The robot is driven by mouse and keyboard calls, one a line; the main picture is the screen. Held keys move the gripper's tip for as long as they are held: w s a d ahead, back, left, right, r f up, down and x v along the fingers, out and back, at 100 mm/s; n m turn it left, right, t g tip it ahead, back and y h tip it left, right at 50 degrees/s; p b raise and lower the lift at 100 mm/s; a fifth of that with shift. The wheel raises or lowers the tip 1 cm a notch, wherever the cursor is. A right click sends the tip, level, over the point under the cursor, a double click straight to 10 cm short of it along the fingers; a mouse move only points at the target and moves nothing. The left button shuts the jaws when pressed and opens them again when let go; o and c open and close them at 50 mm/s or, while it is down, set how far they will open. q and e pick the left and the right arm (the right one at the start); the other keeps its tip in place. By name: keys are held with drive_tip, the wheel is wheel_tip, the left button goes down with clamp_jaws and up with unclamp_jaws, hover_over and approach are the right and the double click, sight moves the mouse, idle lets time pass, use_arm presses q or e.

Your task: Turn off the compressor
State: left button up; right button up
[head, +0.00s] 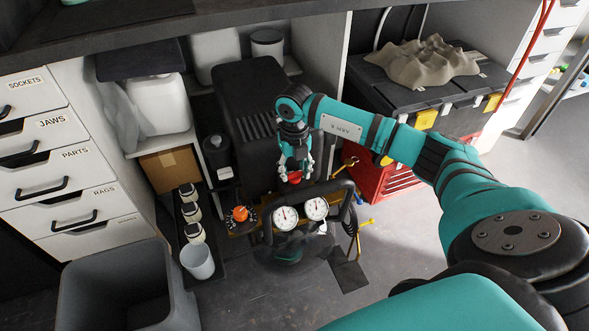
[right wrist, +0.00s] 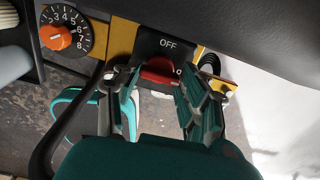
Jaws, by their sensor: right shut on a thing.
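The compressor (head: 243,85) is a black machine on the floor under the bench, with a black frame and two round white gauges (head: 286,217) at its front. Its red switch (right wrist: 160,70) sits on a black housing marked OFF in the right wrist view. My right gripper (head: 296,170) reaches down over the compressor. In the right wrist view its fingers (right wrist: 158,80) are shut on the red switch, one on each side. The fingers partly hide the switch, and I cannot tell which position it is in. My left gripper is not in view.
An orange numbered knob (head: 240,213) is left of the gauges. Small bottles and a white cup (head: 197,261) stand farther left, beside a grey bin (head: 70,290). Labelled drawers (head: 60,170) line the left.

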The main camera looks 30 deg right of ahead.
drive_tip(key=n, duration=0.4)
drive_tip(key=shift+r, duration=0.1)
drive_tip(key=n, duration=0.4)
drive_tip(key=shift+w+n, duration=0.1)
drive_tip(key=shift+n, duration=0.2)
drive_tip(key=n, duration=0.4)
drive_tip(key=shift+n, duration=0.3)
drive_tip(key=shift+n+b, duration=0.35)
drive_tip(key=shift+n, duration=1.85)
drive_tip(key=o, duration=1.2)
drive_tip(key=shift+c, duration=0.2)
